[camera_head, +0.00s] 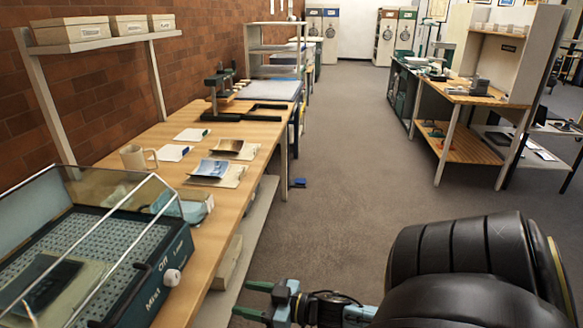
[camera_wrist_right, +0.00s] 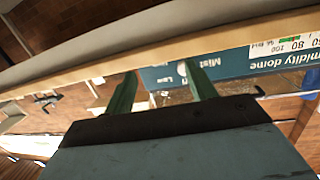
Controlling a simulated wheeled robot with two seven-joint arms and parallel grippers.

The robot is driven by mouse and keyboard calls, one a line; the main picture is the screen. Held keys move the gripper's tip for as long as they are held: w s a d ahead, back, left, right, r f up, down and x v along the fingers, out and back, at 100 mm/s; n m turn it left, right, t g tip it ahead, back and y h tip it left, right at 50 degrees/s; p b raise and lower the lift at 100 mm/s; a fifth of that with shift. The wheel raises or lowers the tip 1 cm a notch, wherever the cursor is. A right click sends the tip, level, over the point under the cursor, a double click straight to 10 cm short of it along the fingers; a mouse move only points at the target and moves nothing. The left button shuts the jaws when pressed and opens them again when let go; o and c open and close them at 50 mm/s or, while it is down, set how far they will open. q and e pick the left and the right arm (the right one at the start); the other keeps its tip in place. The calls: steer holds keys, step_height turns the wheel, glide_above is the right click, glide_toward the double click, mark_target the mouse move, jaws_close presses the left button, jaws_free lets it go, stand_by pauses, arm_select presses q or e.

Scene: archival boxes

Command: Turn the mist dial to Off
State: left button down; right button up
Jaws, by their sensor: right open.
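The mist dial (camera_head: 172,277) is a small white knob on the teal front panel of the humidity dome (camera_head: 130,285), at the lower left of the head view. The words Off and Mist are beside it; its pointer is too small to read. In the right wrist view the panel (camera_wrist_right: 225,65) shows upside down beyond the table edge, with the knob partly hidden by a finger. My right gripper (camera_head: 242,300) is open and empty, with green fingers, to the right of the dial and apart from it. It also shows in the wrist view (camera_wrist_right: 160,74). My left gripper is not in view.
The dome stands on a long wooden table (camera_head: 232,160) whose front edge lies between my right gripper and the dial.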

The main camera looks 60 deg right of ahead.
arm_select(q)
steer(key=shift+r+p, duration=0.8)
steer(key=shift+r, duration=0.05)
arm_select(e)
steer(key=s+f+m+g+h, duration=0.1)
steer(key=s+f, duration=0.4)
steer(key=f, duration=0.6)
steer(key=s+d+f+m+g+h, duration=0.1)
steer(key=s+f+g+h, duration=0.2)
steer(key=f, duration=0.9)
steer(key=shift+s+g+h, duration=0.4)
steer(key=shift+s+g, duration=0.7)
steer(key=shift+g, duration=0.1)
